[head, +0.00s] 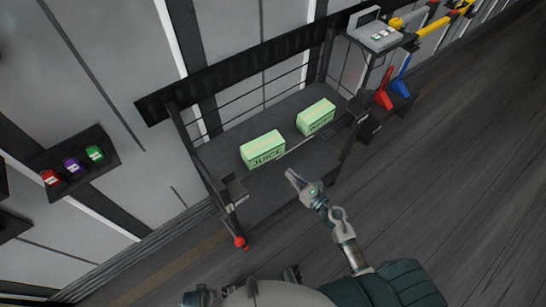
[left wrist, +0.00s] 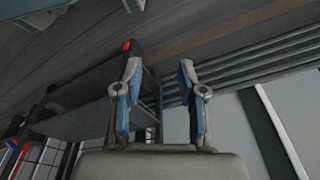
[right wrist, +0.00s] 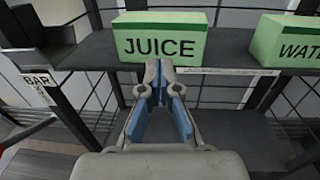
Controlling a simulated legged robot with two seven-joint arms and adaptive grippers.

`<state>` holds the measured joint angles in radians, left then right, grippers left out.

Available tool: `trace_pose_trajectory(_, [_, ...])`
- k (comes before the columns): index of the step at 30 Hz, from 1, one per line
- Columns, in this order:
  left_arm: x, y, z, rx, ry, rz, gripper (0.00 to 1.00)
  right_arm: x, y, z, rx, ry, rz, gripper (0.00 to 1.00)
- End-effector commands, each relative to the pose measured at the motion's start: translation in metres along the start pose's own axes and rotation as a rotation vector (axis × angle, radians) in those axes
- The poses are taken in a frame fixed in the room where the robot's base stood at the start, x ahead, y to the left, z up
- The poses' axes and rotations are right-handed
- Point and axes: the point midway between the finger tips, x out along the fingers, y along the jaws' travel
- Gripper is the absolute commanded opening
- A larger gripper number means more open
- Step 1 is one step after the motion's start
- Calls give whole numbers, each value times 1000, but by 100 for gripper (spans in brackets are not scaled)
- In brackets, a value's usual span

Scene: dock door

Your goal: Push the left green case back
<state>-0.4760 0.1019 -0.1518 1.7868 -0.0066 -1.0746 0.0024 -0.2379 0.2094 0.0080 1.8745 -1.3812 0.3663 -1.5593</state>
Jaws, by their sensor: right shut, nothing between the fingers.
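The left green case, marked JUICE (head: 262,149), sits on the dark shelf (head: 282,179) toward its left end. In the right wrist view the JUICE case (right wrist: 160,25) is straight ahead, its lettered face toward me. My right gripper (head: 291,174) is in front of the shelf, below and to the right of the case in the head view, with a visible gap. Its fingers (right wrist: 160,68) are together and empty. My left gripper (left wrist: 160,68) has its fingers apart with nothing between them, well away from the case.
A second green case, marked WATER (head: 316,117), sits right of the first. A label strip (right wrist: 225,71) runs along the shelf's front edge. The rack's left post ends in a red knob (head: 240,242). A wall shelf (head: 75,165) with small coloured items is at left. Shelf behind JUICE looks clear.

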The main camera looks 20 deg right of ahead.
Motion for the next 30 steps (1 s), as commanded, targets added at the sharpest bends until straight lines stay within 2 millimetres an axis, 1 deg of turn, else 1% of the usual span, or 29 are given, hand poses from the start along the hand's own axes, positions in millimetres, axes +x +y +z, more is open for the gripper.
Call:
trace_pose_trajectory(1, [3, 1, 2, 1, -3, 0, 40, 12, -1, 4, 1, -4, -1, 0])
trace_pose_trajectory(6, [15, 0, 9, 2, -6, 2, 40, 50, 1, 3, 2, -3, -2, 0])
trace_pose_trajectory(12, [22, -2, 15, 3, -8, 6, 40, 84, 4, 2, -1, 0, -2, 0])
trace_pose_trajectory(15, [24, -2, 16, 3, -8, 6, 40, 94, 4, 1, -1, 0, -2, 0])
trace_pose_trajectory(18, [24, -1, 16, 3, -9, 1, 40, 99, 2, 0, 2, 0, -2, 0])
trace_pose_trajectory(25, [24, -1, 16, 3, -10, 1, 40, 100, -1, 0, 5, -1, -2, 0])
trace_pose_trajectory(30, [25, -1, 17, 3, -11, 2, 40, 101, 1, 0, 4, 0, -2, 0])
